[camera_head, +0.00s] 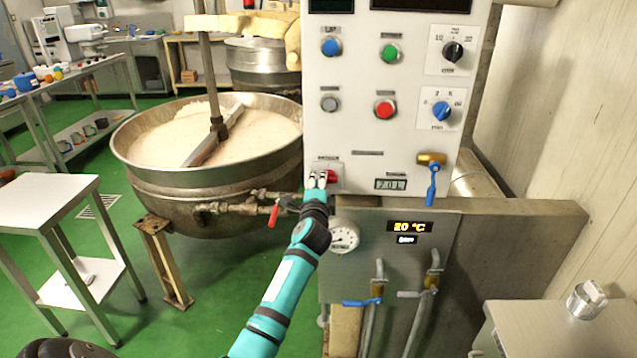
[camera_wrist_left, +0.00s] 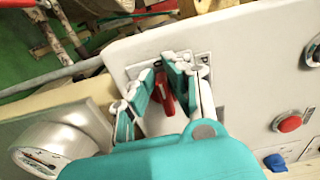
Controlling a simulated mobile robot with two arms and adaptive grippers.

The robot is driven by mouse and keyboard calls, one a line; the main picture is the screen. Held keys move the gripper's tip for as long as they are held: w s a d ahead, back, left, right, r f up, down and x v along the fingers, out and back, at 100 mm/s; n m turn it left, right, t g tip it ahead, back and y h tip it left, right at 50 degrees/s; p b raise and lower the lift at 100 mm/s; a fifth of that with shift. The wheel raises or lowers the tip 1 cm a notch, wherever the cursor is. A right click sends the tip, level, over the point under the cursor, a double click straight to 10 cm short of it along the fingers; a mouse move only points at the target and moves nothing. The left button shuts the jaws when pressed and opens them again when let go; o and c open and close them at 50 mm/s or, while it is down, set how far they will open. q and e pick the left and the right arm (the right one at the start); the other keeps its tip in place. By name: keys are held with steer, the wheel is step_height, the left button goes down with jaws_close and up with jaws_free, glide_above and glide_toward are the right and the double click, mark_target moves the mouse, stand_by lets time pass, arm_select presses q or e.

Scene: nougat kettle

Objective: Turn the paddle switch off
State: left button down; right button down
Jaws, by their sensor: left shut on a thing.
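The paddle switch is a red handle on a pale plate, low on the left of the white control panel (camera_head: 350,130). In the head view its red part (camera_head: 332,176) shows just right of my left gripper (camera_head: 318,180). In the left wrist view the red handle (camera_wrist_left: 165,95) sits between the two teal and grey fingers of my left gripper (camera_wrist_left: 168,85), which is shut on it. The fingers hide part of the switch and its plate. My right gripper is not in view.
A pressure gauge (camera_head: 343,237) sits just below the switch. A blue-handled valve (camera_head: 431,180) is right of it, and a red-handled valve (camera_head: 274,214) left. The big kettle (camera_head: 215,150) with a paddle stands behind. A small white table (camera_head: 50,205) is at left.

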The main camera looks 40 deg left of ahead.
arm_select(q)
steer(key=c, duration=1.3)
jaws_free()
steer(key=shift+c, duration=0.2)
steer(key=v, duration=1.2)
steer(key=shift+f, duration=0.2)
